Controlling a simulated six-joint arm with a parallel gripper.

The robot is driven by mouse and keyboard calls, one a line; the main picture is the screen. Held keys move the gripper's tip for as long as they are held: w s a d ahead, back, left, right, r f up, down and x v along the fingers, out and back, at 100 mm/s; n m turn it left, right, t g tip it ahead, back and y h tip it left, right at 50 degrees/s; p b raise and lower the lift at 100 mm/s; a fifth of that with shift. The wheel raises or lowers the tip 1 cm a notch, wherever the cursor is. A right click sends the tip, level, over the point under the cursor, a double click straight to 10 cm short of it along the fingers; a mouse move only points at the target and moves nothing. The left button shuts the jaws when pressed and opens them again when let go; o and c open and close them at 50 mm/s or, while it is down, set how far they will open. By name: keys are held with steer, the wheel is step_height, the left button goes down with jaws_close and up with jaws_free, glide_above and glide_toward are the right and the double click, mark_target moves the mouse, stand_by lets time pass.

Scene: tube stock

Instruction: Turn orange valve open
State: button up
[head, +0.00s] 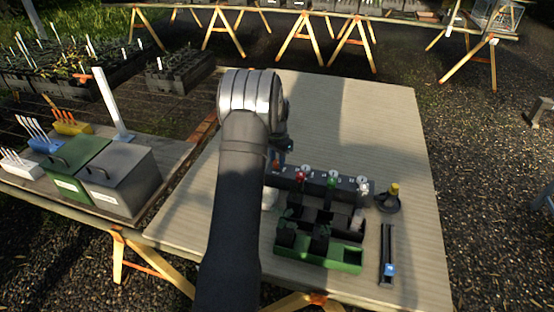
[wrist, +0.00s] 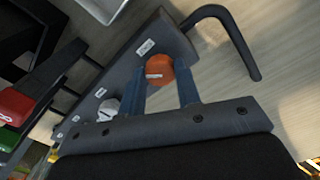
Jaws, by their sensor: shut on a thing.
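The orange valve (wrist: 158,72) is a round knob with a white label mark, at the upper end of a dark manifold block (wrist: 126,66) in the wrist view. My gripper (wrist: 163,80) has its two blue fingers on either side of the knob, shut on it. In the head view my gripper (head: 283,158) is at the left end of the manifold (head: 318,185); a little orange (head: 276,165) shows beside the fingers, and my arm hides part of that area. The knob's exact turn angle is hard to tell.
A green tray (head: 345,256) sits in front; the table's far part is clear.

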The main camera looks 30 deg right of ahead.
mark_target(277, 162)
steer(key=n, duration=0.4)
steer(key=shift+n, duration=1.9)
steer(key=o, duration=1)
steer(key=shift+c, duration=0.2)
step_height(277, 162, up, 17)
steer(key=shift+r, duration=0.2)
